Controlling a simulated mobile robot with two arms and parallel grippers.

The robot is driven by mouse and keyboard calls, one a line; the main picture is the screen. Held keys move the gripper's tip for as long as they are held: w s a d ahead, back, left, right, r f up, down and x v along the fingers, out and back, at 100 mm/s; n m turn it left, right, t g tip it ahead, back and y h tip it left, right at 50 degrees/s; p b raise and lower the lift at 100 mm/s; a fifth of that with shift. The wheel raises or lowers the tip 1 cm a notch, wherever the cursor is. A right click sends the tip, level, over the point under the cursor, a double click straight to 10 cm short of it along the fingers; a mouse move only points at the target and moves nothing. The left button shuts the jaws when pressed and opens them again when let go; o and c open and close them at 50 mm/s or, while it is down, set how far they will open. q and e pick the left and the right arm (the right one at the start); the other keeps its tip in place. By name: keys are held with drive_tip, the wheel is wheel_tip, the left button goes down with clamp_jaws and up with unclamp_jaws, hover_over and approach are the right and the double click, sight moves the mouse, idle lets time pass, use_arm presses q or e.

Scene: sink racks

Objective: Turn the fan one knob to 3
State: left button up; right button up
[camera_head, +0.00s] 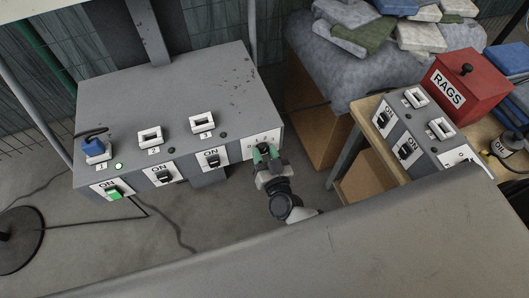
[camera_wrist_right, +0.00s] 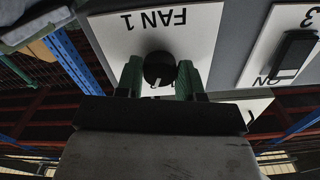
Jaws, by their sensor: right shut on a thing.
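The fan one knob (camera_wrist_right: 159,68) is a round black knob with a small white mark, on a white plate (camera_wrist_right: 207,42) lettered "FAN 1", which shows upside down in the right wrist view. In the head view the plate (camera_head: 252,150) is at the right end of the grey control box (camera_head: 170,85). My right gripper (camera_head: 265,153) is at this plate, its green fingers on either side of the knob and shut on it. The fingers also show in the right wrist view (camera_wrist_right: 160,78). The numbers below the knob are mostly hidden. My left gripper is not in view.
The box has a blue plug (camera_head: 95,149), sockets 2 (camera_head: 150,136) and 3 (camera_head: 202,122), a green-lit switch (camera_head: 115,192) and two dark switches. Right stand a second switch box (camera_head: 405,120) and a red RAGS box (camera_head: 460,85). A grey surface (camera_head: 350,255) fills the foreground.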

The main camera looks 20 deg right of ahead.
drive_tip(key=shift+m, duration=0.3)
drive_tip(key=m, duration=0.4)
drive_tip(key=shift+b, duration=0.35)
drive_tip(key=shift+m+b, duration=0.4)
drive_tip(key=shift+m, duration=1.7)
drive_tip(key=o, duration=0.9)
drive_tip(key=s+b, duration=0.1)
drive_tip(key=s, duration=0.9)
drive_tip(key=shift+s+d, duration=0.15)
drive_tip(key=shift+s, duration=0.25)
